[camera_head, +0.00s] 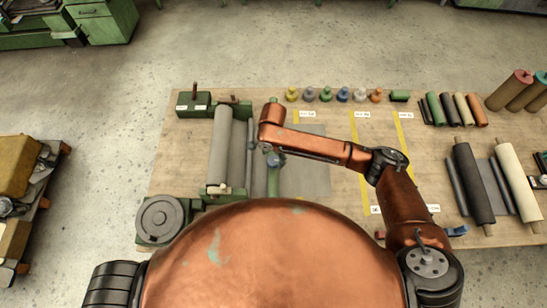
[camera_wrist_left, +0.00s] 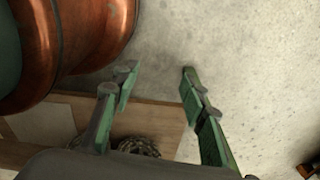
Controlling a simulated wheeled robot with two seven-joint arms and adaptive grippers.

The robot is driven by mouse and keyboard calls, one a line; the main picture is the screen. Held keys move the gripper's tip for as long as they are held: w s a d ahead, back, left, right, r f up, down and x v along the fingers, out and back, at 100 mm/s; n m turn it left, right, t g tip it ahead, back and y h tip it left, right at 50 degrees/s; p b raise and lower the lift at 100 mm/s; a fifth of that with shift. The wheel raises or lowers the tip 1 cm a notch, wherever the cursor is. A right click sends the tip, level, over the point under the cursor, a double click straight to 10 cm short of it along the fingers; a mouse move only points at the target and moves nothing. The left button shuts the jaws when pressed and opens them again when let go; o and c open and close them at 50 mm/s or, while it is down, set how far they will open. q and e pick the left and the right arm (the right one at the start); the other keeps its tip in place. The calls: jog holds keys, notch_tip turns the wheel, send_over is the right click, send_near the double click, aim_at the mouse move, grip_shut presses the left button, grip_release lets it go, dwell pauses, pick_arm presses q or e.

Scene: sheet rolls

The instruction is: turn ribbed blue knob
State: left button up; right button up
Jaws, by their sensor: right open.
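A small blue knob-like piece (camera_head: 343,94) stands in the row along the table's back edge; its ribs are too small to make out. My right arm reaches over the sheet-roll machine, and my right gripper (camera_head: 273,160) is under its copper wrist, mostly hidden. A grey-blue rounded part shows there above a green bar; I cannot tell whether it is a knob or part of the gripper. My left gripper (camera_wrist_left: 158,70) shows in the left wrist view, its green fingers apart and empty, away from the knob. The head view does not show it.
The machine's pale roll (camera_head: 219,150) and round grey disc (camera_head: 164,219) are on the wooden table (camera_head: 325,215). Several loose rolls, including a black one (camera_head: 473,185) and a cream one (camera_head: 518,185), lie at the right. A loaded pallet (camera_head: 30,205) stands left across open floor.

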aim_at(273, 162)
jog(key=shift+w+f, duration=0.2)
jog(key=shift+f, duration=0.9)
jog(key=shift+s+f, duration=0.1)
jog(key=shift+f, duration=0.2)
jog(key=c, duration=1.2)
pick_arm(q)
jog(key=shift+w+r, duration=0.25)
jog(key=shift+w, duration=0.4)
